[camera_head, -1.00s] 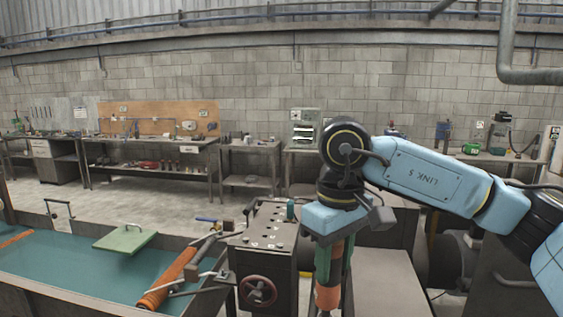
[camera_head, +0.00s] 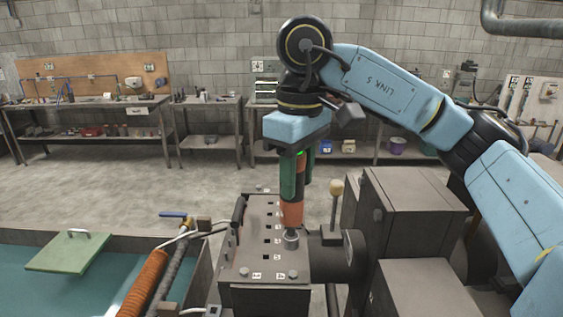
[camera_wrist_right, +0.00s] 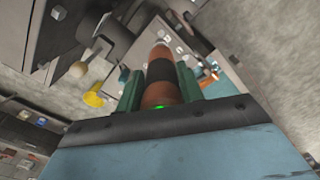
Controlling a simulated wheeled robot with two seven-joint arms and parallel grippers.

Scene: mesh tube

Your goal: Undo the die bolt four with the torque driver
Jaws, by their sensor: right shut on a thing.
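My right gripper (camera_head: 295,188) is shut on the orange torque driver (camera_head: 293,215), which hangs upright with its metal tip down. The tip is over the right-hand row of the grey die block (camera_head: 255,250), at a round bolt head or socket (camera_head: 291,241). I cannot tell whether they touch or which number the bolt has. Other bolts (camera_head: 293,274) show along the block's edges beside small white labels. The wrist view shows the driver (camera_wrist_right: 160,75) between the green fingers of my right gripper (camera_wrist_right: 160,88). My left gripper is out of view.
On the left are a teal-floored tank with a green lid (camera_head: 70,252) and an orange ribbed hose (camera_head: 145,285). Benches (camera_head: 90,110) line the back wall.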

